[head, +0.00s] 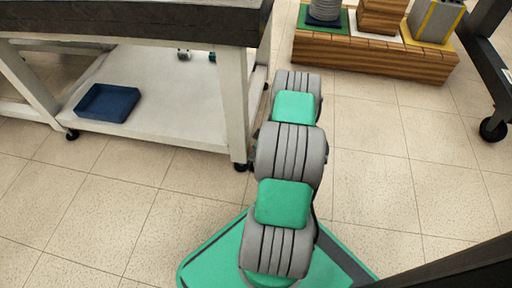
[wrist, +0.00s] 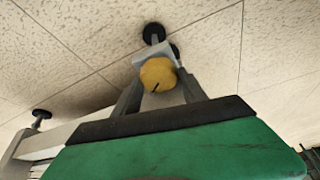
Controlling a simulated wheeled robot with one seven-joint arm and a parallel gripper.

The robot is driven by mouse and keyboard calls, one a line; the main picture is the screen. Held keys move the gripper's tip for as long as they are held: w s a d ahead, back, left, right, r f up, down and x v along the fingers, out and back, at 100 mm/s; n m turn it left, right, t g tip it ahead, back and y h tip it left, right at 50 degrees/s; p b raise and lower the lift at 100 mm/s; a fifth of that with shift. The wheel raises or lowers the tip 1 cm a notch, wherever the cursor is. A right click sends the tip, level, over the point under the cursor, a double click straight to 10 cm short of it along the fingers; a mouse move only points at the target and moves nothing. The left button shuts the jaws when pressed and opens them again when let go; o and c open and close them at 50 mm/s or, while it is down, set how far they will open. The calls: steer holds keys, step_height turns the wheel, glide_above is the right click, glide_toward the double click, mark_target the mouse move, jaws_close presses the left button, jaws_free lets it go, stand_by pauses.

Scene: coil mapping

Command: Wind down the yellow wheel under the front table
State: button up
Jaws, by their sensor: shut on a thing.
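The yellow wheel (wrist: 158,74) shows in the wrist view, with a short dark mark on its face. It sits by the foot of a white leg, near a black caster (wrist: 153,33). My gripper (wrist: 160,82) has a grey finger on each side of the wheel and is shut on it. In the head view my arm reaches out beside the right leg of the front table (head: 238,105). There the wheel and my gripper are hidden behind the arm and the table leg.
A blue tray (head: 107,103) lies on the table's white lower shelf (head: 175,110). A wooden platform (head: 370,55) with several blocks stands at the back. A dark frame on a caster (head: 493,129) is at the far right. Tiled floor is clear right of my arm.

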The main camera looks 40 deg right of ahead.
steer(key=o, duration=1.4)
steer(key=shift+c, duration=0.2)
steer(key=p+v, duration=0.3)
steer(key=v, duration=0.4)
steer(key=shift+r+p, duration=0.3)
steer(key=shift+r, duration=0.05)
steer(key=shift+s, duration=0.1)
